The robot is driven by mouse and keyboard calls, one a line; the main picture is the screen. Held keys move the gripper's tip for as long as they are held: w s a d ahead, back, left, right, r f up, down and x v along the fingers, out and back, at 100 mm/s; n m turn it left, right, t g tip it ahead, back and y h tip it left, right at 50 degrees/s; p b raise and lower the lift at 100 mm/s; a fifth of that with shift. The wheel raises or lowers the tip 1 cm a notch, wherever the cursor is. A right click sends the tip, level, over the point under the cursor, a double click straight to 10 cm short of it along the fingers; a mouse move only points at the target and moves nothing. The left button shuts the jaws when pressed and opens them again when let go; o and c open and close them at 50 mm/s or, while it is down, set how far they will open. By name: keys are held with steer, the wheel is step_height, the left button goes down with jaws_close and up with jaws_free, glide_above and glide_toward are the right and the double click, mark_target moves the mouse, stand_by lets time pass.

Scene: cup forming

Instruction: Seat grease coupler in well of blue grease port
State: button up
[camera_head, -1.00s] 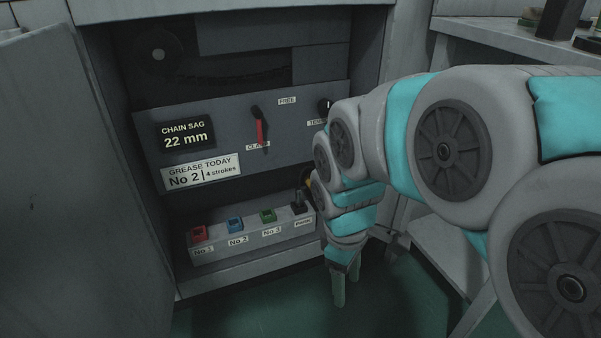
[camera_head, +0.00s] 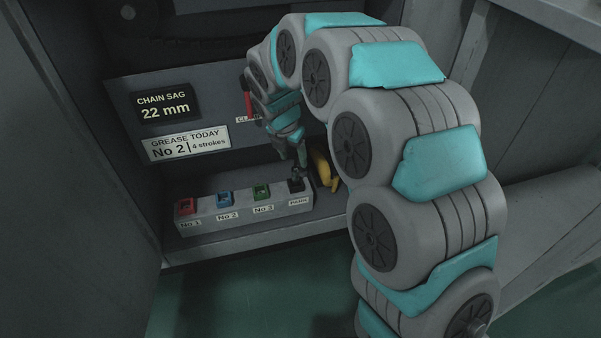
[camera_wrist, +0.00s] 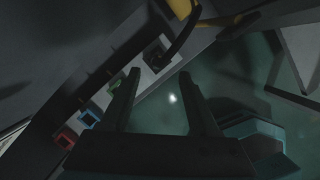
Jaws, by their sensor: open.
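The dark grease coupler (camera_head: 296,175) stands in the PARK block at the right end of the port row. In the wrist view the coupler (camera_wrist: 158,54) is dark and hard to make out, with a black hose curving away from it. The blue grease port (camera_head: 225,200), labelled No 2, has a dark square well; it also shows in the wrist view (camera_wrist: 87,118). My gripper (camera_head: 292,160) is open and empty, just above the parked coupler. In the wrist view my gripper's fingers (camera_wrist: 163,92) are apart, with the coupler beyond their tips.
The red port (camera_head: 186,206) and green port (camera_head: 261,192) flank the blue one. A yellow part (camera_head: 324,170) is right of PARK. The sign (camera_head: 186,145) reads No 2, 4 strokes. A red lever (camera_head: 248,105) is above. The cabinet wall (camera_head: 75,150) bounds the left.

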mark_target(295, 167)
steer(key=b+x, duration=0.1)
steer(key=x, duration=0.6)
steer(key=shift+w+a+f, duration=0.1)
steer(key=shift+a, duration=0.05)
jaws_close()
stand_by(0.3)
